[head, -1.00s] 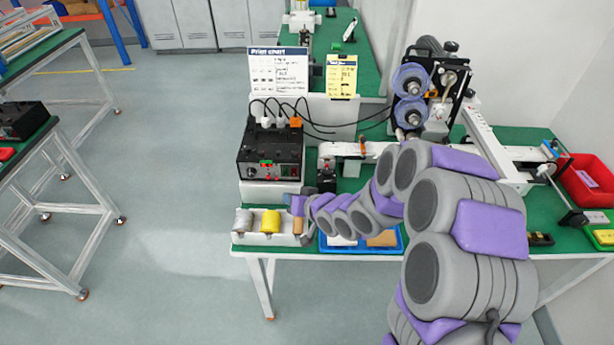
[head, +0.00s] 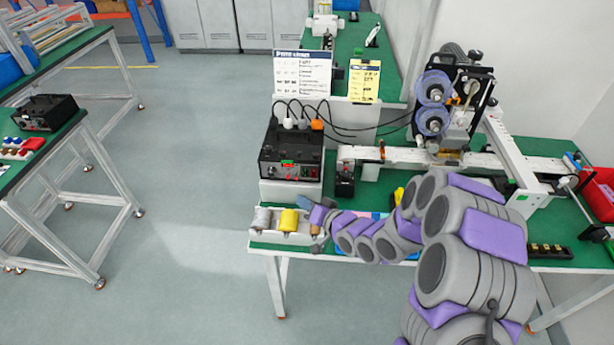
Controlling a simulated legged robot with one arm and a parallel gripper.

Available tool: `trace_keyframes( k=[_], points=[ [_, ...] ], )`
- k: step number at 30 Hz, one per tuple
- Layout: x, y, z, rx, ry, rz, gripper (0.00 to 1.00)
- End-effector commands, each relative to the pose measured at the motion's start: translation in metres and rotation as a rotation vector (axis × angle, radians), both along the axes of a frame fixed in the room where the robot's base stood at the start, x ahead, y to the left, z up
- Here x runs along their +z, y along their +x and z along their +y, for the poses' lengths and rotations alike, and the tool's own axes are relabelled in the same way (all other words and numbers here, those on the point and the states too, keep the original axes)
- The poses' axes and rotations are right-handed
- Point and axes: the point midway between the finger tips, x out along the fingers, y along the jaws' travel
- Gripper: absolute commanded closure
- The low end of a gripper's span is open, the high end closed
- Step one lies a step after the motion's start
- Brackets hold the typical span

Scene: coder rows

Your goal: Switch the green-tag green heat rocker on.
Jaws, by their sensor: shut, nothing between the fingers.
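A black control box (head: 291,155) stands on a white block at the left end of the green-topped bench. My gripper (head: 304,202) is shut and empty. In the picture it is below the box front and apart from it, over the right end of the white spool tray (head: 262,238).
The tray holds a grey spool (head: 261,218) and a yellow spool (head: 289,220). A small black unit (head: 345,180) stands right of the box. Cables run behind it. A second black box (head: 45,112) is on the left bench. The floor between benches is clear.

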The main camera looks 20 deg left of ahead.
Motion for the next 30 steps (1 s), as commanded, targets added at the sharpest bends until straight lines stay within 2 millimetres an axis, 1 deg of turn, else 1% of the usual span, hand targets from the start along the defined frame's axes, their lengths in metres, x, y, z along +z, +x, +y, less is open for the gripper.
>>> trace_keyframes(
  k=[13, 16, 24, 30],
  points=[
    [-0.008, 0.053, 0.011, 0.001, -0.001, -0.003, 1.00],
    [-0.006, 0.064, 0.012, -0.001, -0.002, -0.004, 1.00],
    [-0.011, 0.078, 0.018, -0.001, -0.002, -0.003, 1.00],
    [-0.011, 0.080, 0.019, 0.001, 0.000, -0.003, 1.00]
  ],
)
